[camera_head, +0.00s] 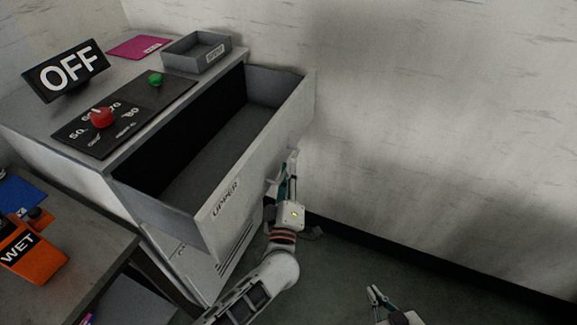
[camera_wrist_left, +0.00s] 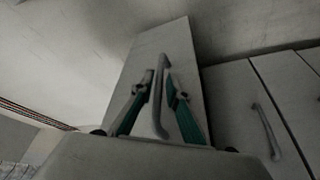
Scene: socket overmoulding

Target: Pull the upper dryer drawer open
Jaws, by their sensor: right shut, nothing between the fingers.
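The upper dryer drawer (camera_head: 233,204), a deep grey box labelled UPPER, stands pulled far out of the dryer, and its empty inside shows. My left gripper (camera_head: 290,160) is at the drawer's front in the head view. In the left wrist view, the fingers of my left gripper (camera_wrist_left: 160,82) lie on both sides of the drawer handle (camera_wrist_left: 159,100), close against the bar, and appear shut on it. My right gripper (camera_head: 374,292) is shut and empty, low over the floor, apart from the dryer.
On the dryer top are an OFF sign (camera_head: 66,71), a control panel (camera_head: 88,131) with red and green knobs, a grey tray (camera_head: 196,52) and a pink sheet (camera_head: 139,47). An orange WET holder (camera_head: 38,262) stands at lower left. The wall is behind; floor at right is clear.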

